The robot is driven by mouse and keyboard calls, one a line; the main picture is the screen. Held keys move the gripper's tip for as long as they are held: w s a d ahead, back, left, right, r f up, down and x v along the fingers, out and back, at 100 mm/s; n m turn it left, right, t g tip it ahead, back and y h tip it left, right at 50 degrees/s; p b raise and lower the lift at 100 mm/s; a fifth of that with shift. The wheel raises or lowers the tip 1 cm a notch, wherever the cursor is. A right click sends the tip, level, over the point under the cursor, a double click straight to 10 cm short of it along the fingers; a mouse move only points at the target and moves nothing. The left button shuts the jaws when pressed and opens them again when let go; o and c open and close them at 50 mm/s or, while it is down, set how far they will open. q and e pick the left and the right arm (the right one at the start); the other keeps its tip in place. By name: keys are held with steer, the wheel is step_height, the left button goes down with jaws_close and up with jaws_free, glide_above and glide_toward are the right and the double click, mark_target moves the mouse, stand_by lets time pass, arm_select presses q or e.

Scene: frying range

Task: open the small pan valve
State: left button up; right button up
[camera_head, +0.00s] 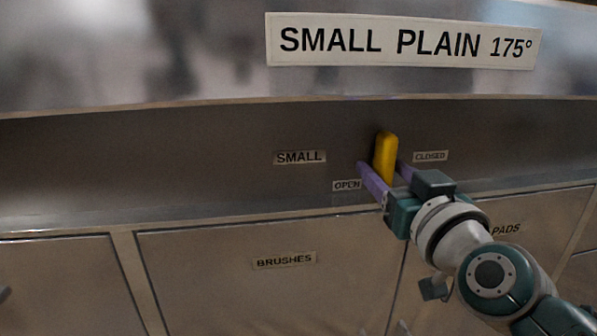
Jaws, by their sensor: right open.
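The small pan valve has a yellow handle (385,157) on the recessed steel panel, standing nearly upright between the OPEN label (346,185) at its lower left and the CLOSED label (430,156) at its right. A SMALL label (299,157) is further left. My right gripper (382,170) reaches in from the lower right, its purple fingers apart, one on each side of the handle's lower part. I cannot tell whether either finger touches it. The handle's lower end is partly hidden by the gripper. My left gripper is not in view.
Above is a steel front with a SMALL PLAIN 175° sign (401,41). Below the recess are cabinet doors, one labelled BRUSHES (284,260) and one labelled PADS (506,229), partly covered by my arm. The recess left of the valve is clear.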

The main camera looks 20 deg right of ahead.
steer(key=p+v, duration=0.2)
steer(key=v, duration=0.7)
steer(key=shift+s+p, duration=0.25)
steer(key=shift+p, duration=0.1)
steer(key=shift+a+r, duration=0.1)
